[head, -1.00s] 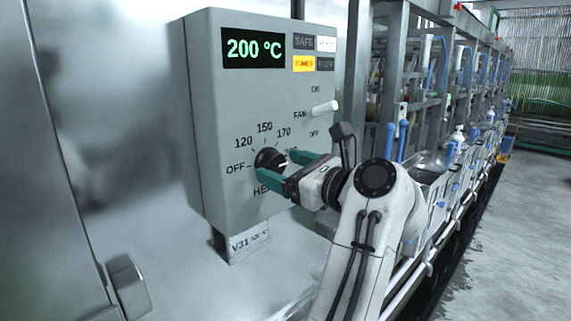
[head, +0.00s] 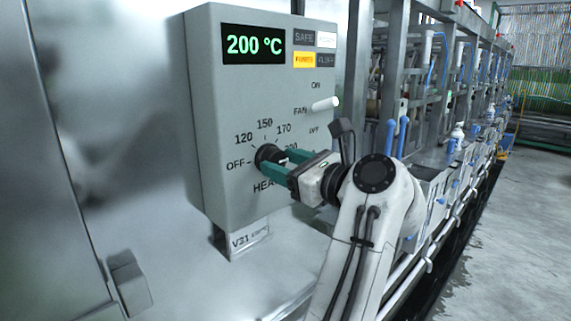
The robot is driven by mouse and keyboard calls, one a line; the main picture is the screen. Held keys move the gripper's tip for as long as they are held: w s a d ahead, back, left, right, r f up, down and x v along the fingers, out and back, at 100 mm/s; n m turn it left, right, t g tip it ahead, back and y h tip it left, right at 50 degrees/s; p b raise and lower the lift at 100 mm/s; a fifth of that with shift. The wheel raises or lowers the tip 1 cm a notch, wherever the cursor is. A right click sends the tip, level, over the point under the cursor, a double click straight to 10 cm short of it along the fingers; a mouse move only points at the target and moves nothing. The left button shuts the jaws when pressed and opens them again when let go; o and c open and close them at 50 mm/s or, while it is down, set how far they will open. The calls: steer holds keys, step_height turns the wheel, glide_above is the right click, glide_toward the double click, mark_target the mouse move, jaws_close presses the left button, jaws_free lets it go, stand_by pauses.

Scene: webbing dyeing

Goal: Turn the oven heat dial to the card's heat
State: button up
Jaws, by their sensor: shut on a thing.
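The black heat dial (head: 266,154) sits low on the grey control box, ringed by marks OFF, 120, 150, 170 and 200. My gripper (head: 276,163) is shut on the dial, its green fingers on either side of it. The fingers hide part of the dial, and I cannot tell which mark its pointer faces. The green display (head: 254,45) reads 200 °C. A card (head: 249,239) below the box begins with V31; its smaller print is too small to read.
A white fan switch (head: 325,104) sticks out above my gripper, between ON and OFF. A yellow lamp (head: 304,60) is lit beside the display. A steel door handle (head: 128,285) is at lower left. Machines with blue-handled parts line the right; the floor beyond is clear.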

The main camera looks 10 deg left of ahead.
steer(key=shift+n, duration=0.3)
steer(key=n, duration=0.3)
steer(key=shift+f, duration=0.1)
steer(key=n, duration=0.4)
steer(key=shift+b, duration=0.35)
steer(key=shift+f+n+b, duration=0.2)
steer(key=shift+n+b, duration=1)
steer(key=shift+n, duration=3.6)
steer(key=shift+f+n+b, duration=0.15)
steer(key=shift+n+b, duration=1.05)
steer(key=shift+n, duration=3.6)
steer(key=shift+a, duration=0.1)
